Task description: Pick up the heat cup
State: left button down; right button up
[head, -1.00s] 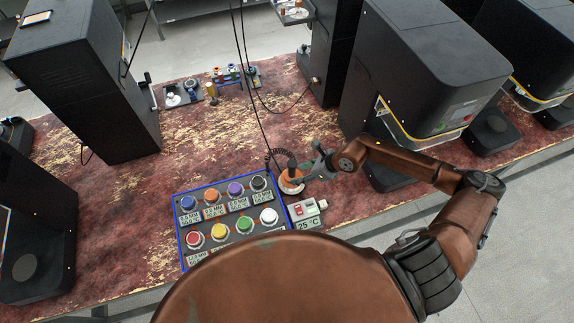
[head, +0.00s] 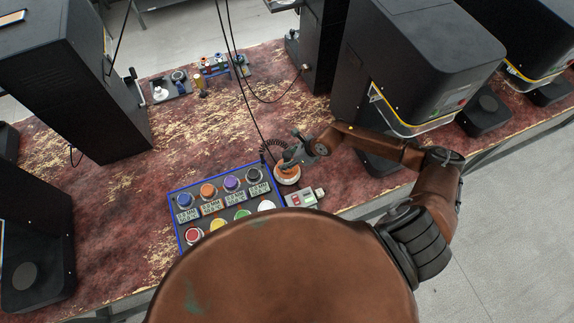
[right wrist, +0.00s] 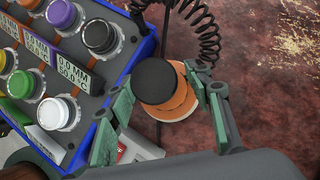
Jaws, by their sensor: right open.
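The heat cup is a round orange-and-white piece with a black top and a coiled black cord. It stands on the worn red table (head: 110,220), just right of the button panel, in the head view (head: 288,177). In the right wrist view the heat cup (right wrist: 160,88) lies between the green-padded fingers of my right gripper (right wrist: 170,100). These fingers are open, one on each side of it; I cannot tell whether they touch it. In the head view my right gripper (head: 291,160) is over the cup and partly hides it. My left gripper is not in view.
The blue-edged button panel (head: 178,213) with several coloured knobs is close on the left. Tall black machines (head: 415,65) stand behind and to the sides. A hanging cord runs down near the cup.

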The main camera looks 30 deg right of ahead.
jog(key=shift+f, duration=0.15)
grip_shut()
dwell(0.5)
